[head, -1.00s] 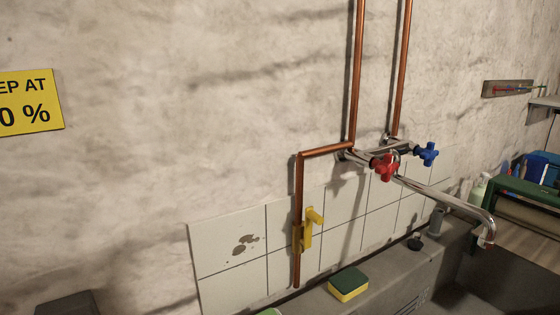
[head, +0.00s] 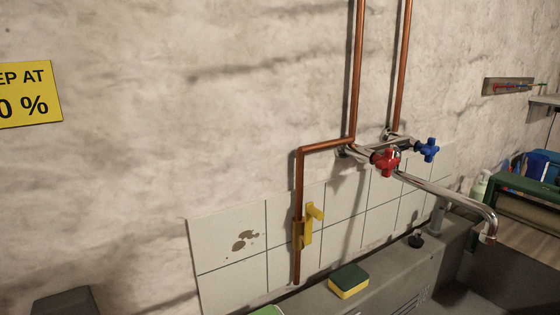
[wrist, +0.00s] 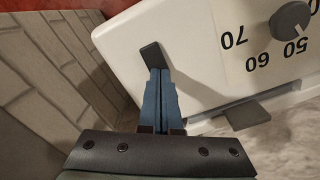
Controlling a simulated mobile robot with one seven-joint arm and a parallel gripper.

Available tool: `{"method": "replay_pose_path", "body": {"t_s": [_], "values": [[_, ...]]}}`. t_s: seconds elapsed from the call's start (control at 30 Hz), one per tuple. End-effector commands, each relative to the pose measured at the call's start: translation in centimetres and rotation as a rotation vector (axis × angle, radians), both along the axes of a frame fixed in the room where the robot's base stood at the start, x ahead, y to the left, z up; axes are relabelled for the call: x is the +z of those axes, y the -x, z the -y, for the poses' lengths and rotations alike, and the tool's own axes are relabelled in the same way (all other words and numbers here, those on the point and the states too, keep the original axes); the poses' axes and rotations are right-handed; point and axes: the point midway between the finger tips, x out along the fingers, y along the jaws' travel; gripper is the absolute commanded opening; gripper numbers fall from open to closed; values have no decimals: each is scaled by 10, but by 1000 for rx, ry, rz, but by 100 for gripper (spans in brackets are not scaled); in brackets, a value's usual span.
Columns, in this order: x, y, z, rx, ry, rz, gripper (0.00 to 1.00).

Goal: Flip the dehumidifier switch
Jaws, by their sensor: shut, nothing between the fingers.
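The white dehumidifier (wrist: 200,50) fills the upper middle and right of the wrist view. It carries a grey dial (wrist: 290,20) with the numbers 50, 60 and 70, seen upside down. A dark grey tab (wrist: 151,54), which looks like the switch, sits near its left edge. My gripper (wrist: 159,74) has blue fingers, shut together and empty. Their tips are just below the tab in the picture; I cannot tell whether they touch it. The head view shows neither the gripper nor the dehumidifier's front.
A second dark grey piece (wrist: 247,114) lies at the dehumidifier's lower edge. Pale brickwork (wrist: 65,55) is on the left. The head view shows copper pipes (head: 299,200), a red tap (head: 385,161), a blue tap (head: 427,150), a sponge (head: 348,281) and a yellow sign (head: 28,94).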

Motion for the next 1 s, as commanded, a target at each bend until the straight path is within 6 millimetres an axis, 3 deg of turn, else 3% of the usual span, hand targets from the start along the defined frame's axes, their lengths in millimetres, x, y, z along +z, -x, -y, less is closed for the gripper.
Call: {"method": "replay_pose_path", "body": {"t_s": [0.43, 1.0], "values": [[-2, 1, 1, 0, 2, -4, 0], [40, 0, 0, 0, 1, -1, 0]]}}
